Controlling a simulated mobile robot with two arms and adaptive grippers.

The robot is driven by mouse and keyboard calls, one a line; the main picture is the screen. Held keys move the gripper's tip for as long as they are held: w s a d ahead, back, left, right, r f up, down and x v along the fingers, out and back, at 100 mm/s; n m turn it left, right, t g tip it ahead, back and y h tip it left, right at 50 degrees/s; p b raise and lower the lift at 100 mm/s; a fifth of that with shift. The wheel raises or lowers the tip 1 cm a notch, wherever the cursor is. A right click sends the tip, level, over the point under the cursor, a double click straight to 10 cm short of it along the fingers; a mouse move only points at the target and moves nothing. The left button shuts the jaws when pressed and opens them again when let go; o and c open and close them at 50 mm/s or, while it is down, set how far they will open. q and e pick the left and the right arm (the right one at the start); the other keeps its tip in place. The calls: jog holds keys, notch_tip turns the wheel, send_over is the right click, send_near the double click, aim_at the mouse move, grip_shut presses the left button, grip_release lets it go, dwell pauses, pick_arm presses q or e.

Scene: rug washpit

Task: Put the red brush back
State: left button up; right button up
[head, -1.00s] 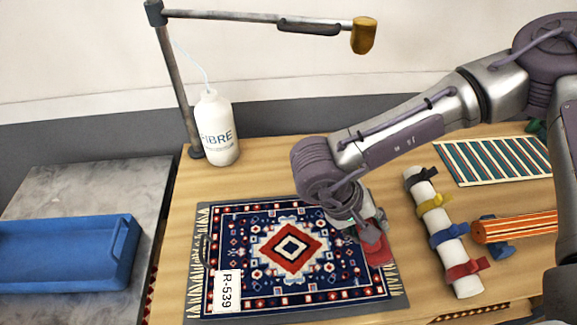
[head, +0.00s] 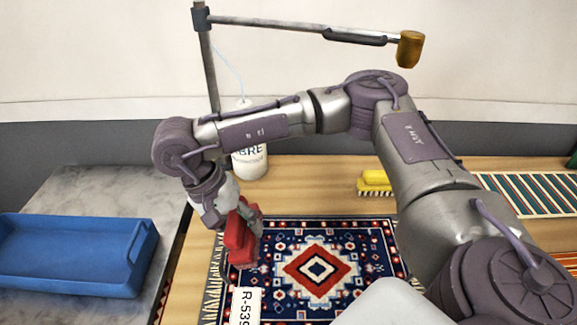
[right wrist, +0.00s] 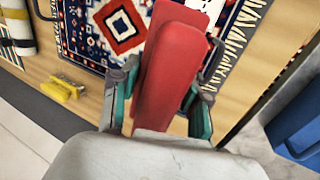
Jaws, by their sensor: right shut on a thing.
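The red brush (head: 240,238) is held in my right gripper (head: 232,213), above the left edge of the patterned rug. In the right wrist view the brush (right wrist: 172,70) sits between the two fingers of the gripper (right wrist: 160,98), which are shut on it. My arm hides part of the rug and table behind it. My left gripper is in neither view.
The dark blue and red rug (head: 345,260) with a tag (head: 244,305) lies on the wooden table. A blue tray (head: 75,250) rests on the grey slab (head: 110,195) at left. A yellow brush (head: 375,182) and a white bottle (head: 250,160) stand farther back. A lamp arm (head: 290,28) crosses above.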

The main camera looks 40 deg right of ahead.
jog(key=d+m, duration=0.1)
jog(key=w+d+f+m+b, duration=0.1)
jog(key=d+f+m+y, duration=0.1)
jog(key=shift+w+d+b, duration=0.1)
jog(key=shift+w+b, duration=0.2)
jog(key=shift+w, duration=0.05)
jog(key=s+d+m+t+y+b, duration=0.1)
jog(key=d+m+t+y+b, duration=0.15)
jog(key=d+m+b, duration=1.15)
jog(key=shift+m, duration=0.4)
jog(key=w+d+f+p, duration=0.2)
jog(key=w, duration=0.1)
jog(key=w+d+f+p, duration=0.2)
jog(key=w+d+p, duration=0.1)
jog(key=w, duration=0.1)
jog(key=w+d+f+p, duration=0.2)
jog(key=w+d+p, duration=0.1)
jog(key=shift+w+d, duration=0.2)
jog(key=shift+w, duration=0.2)
notch_tip(320, 180, down, 4)
jog(key=shift+r+p, duration=0.1)
jog(key=shift+p, duration=0.25)
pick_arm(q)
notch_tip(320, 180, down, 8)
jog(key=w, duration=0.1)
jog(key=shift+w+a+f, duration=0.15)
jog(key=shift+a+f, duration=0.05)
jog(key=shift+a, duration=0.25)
